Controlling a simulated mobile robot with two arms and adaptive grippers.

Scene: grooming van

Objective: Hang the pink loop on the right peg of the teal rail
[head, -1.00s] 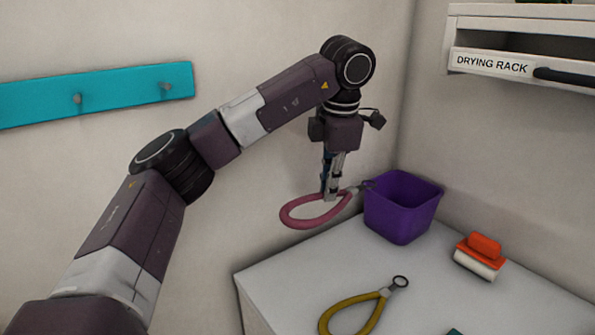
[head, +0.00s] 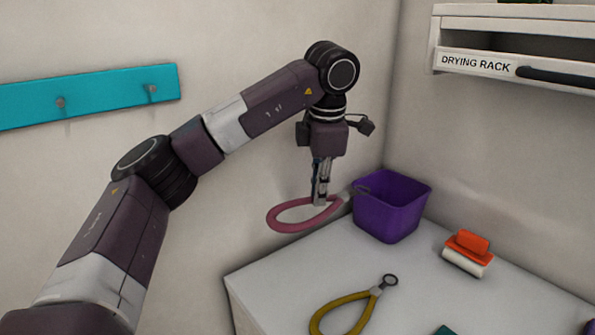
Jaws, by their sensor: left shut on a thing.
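The pink loop (head: 290,228) is held in the air by my left gripper (head: 320,201), which is shut on it near its collar end. The loop lies roughly flat, beside the purple bin and over the back left edge of the table. The teal rail (head: 110,91) is on the left wall, with its right peg (head: 152,90) and another peg (head: 60,103) to the left of it. Both visible pegs look bare. The rail's left end is cut off by the frame edge. My right gripper is not in view.
A yellow loop (head: 323,319) lies at the front of the white table (head: 300,275). A purple bin (head: 388,217) stands at the back corner, an orange and white brush (head: 468,252) to its right. A drying rack shelf (head: 476,63) hangs on the right wall.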

